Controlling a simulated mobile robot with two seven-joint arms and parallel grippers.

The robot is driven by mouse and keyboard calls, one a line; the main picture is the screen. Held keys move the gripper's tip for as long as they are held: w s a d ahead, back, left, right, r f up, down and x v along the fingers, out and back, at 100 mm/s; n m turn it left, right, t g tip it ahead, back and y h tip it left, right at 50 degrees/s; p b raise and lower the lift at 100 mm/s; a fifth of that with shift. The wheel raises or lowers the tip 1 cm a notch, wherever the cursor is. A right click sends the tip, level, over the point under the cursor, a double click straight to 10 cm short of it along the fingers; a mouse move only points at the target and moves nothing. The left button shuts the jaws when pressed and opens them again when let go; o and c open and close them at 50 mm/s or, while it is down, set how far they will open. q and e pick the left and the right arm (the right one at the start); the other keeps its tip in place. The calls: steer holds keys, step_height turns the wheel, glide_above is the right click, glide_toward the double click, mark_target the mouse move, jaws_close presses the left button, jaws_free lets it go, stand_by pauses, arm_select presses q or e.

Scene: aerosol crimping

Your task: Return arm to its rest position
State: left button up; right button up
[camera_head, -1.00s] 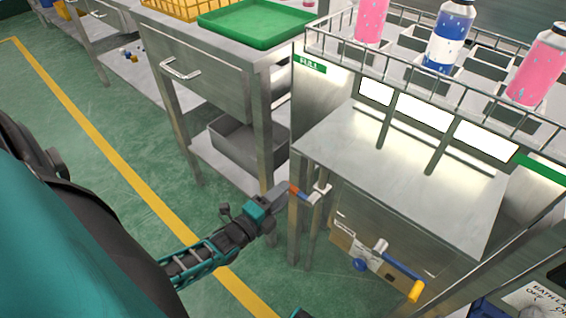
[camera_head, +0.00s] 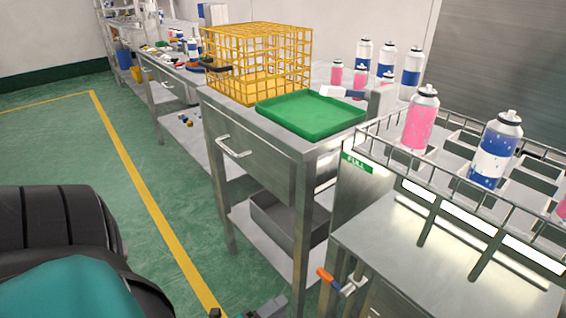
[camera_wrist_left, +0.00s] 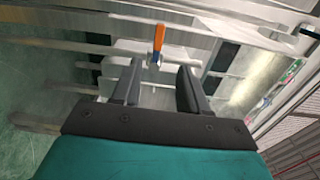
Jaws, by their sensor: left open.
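My left gripper (camera_head: 272,307) shows only partly at the bottom edge of the head view, low beside the bench legs. In the left wrist view my left gripper (camera_wrist_left: 157,85) is open, its two dark fingers apart with nothing between them. An orange-tipped lever (camera_head: 325,274) on the metal stand is just right of the gripper in the head view. The lever (camera_wrist_left: 158,38) also shows beyond the fingertips in the wrist view, apart from them. My right gripper is not in view.
A steel bench carries a yellow wire basket (camera_head: 262,60) and a green tray (camera_head: 310,113). A grey bin (camera_head: 285,222) sits on its lower shelf. A wire rack on the right holds a pink can (camera_head: 420,120) and a blue-white can (camera_head: 495,150). Green floor (camera_head: 175,190) at the left is clear.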

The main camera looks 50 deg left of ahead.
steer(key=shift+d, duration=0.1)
arm_select(q)
steer(key=w+d+r+n+g+h, duration=0.1)
steer(key=d+r+n+g, duration=0.25)
steer(key=d+n, duration=0.45)
steer(key=w+d+r+n+g+h, duration=0.1)
steer(key=d+r+n+g, duration=0.25)
steer(key=d+n, duration=0.4)
step_height(320, 180, up, 12)
steer(key=s+a+y+p, duration=0.1)
steer(key=a+p, duration=0.1)
steer(key=p, duration=1.3)
steer(key=shift+s+n, duration=0.25)
steer(key=shift+n, duration=0.2)
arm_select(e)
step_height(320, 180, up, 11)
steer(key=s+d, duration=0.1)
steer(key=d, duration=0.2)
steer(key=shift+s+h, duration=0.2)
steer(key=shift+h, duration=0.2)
arm_select(q)
steer(key=shift+a, duration=0.1)
steer(key=shift+s, duration=0.1)
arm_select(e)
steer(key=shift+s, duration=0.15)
